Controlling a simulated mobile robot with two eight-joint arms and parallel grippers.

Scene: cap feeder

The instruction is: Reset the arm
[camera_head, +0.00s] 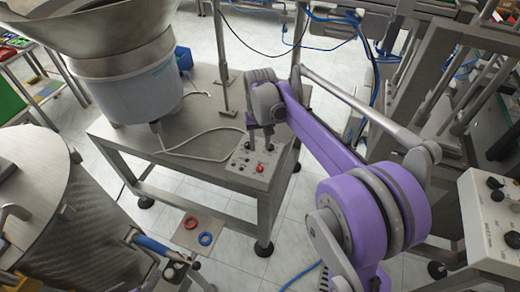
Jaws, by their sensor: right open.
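My right arm is purple and grey and reaches in from the lower right. Its gripper (261,136) points down at the front right of the steel table (215,112), over or just behind a small control box (250,165) with a red button. Its fingers are apart, with nothing visible between them. I cannot tell exactly how high the gripper is above the table. My left gripper is not in view.
A feeder bowl (92,28) on a pale drum (125,82) stands on the table's left. A large metal drum (75,225) fills the lower left. Red and blue rings (206,239) lie on a floor plate. Metal framing and another control box (495,225) stand at right.

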